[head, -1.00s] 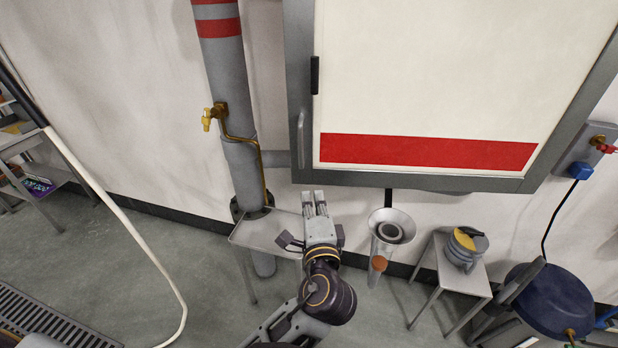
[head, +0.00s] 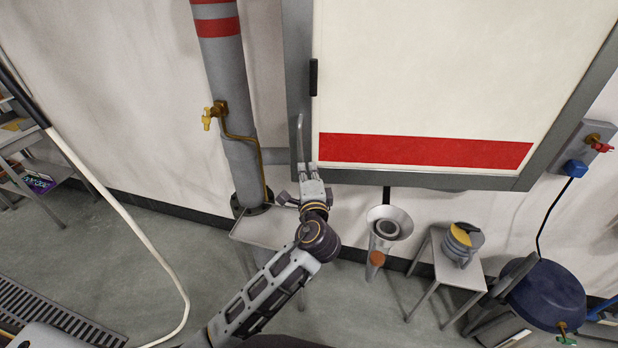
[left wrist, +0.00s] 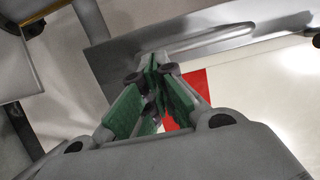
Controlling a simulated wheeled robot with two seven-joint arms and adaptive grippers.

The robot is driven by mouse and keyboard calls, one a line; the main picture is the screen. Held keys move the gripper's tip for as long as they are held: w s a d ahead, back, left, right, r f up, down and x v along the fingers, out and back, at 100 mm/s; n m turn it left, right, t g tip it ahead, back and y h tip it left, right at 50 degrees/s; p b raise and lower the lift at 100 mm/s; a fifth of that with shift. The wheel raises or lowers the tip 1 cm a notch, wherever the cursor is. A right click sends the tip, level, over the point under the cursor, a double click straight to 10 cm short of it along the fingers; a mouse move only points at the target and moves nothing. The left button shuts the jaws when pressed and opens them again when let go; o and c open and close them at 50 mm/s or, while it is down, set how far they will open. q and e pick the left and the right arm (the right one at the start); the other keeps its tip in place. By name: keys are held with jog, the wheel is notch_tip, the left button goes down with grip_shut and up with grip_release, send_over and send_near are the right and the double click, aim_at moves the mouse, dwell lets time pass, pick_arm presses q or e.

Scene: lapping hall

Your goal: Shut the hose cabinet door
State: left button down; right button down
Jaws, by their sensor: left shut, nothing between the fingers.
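The hose cabinet has a white door (head: 440,70) with a red band along its bottom and a grey frame (head: 420,181). The door looks nearly in line with the frame; I cannot tell whether any gap is left. A grey bar handle (head: 299,135) stands at the lower left of the cabinet. My left gripper (head: 307,168) is shut and empty, its fingertips just below the handle near the lower left corner. In the left wrist view the closed green-padded fingers (left wrist: 152,68) point at the grey edge and red band (left wrist: 190,95); contact is unclear. My right gripper is out of view.
A grey pipe (head: 222,60) with a brass tap (head: 213,114) runs left of the cabinet, above a small grey table (head: 262,232). A white hose hangs left.

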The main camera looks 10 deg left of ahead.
pick_arm(q)
jog(key=x, duration=0.2)
jog(key=shift+w+a, duration=0.15)
jog(key=shift+w, duration=0.25)
